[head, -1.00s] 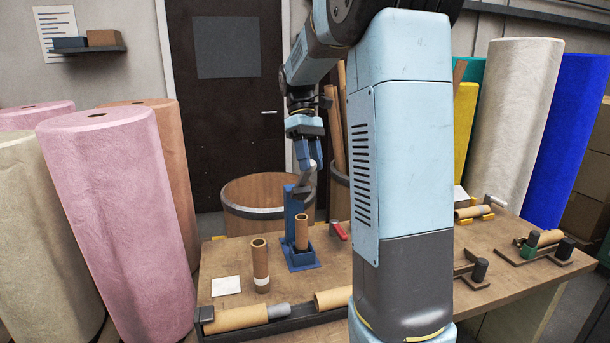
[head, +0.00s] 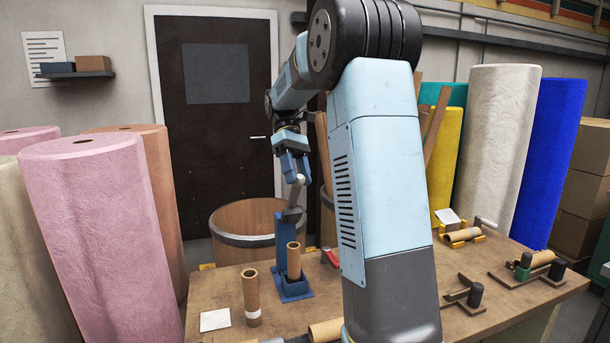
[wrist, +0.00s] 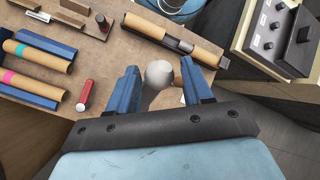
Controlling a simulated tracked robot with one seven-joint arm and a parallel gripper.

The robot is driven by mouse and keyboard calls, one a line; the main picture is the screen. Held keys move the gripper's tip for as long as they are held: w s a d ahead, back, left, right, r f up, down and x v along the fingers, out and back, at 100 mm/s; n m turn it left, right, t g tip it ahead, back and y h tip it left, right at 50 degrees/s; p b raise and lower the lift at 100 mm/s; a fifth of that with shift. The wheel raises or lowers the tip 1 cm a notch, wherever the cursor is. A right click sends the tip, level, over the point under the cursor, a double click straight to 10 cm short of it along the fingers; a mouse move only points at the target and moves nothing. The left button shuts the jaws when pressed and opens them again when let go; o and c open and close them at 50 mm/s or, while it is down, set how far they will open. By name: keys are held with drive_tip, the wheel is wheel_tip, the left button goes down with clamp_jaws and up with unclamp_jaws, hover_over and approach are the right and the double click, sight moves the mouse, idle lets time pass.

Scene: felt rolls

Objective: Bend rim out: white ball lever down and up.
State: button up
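The white ball (head: 300,180) sits at the upper end of a grey lever (head: 292,213) on the blue press (head: 283,240). The lever stands raised, slanting up from the press. A brown cardboard tube (head: 293,261) stands upright in the press. My gripper (head: 295,170) is at the ball, pointing down. In the wrist view the ball (wrist: 159,73) lies between my two blue fingers, with a narrow gap showing on each side. My gripper is open around it. The tube's lower end is hidden in the press.
Another tube (head: 251,296) stands left of the press, beside a white card (head: 215,319). A red handle (head: 330,258) is right of the press. A wooden tub (head: 245,238) stands behind. More fixtures holding tubes (head: 463,235) occupy the table's right side.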

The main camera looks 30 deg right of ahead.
drive_tip(key=shift+o, duration=1.2)
drive_tip(key=shift+a, duration=0.1)
drive_tip(key=shift+c, duration=0.4)
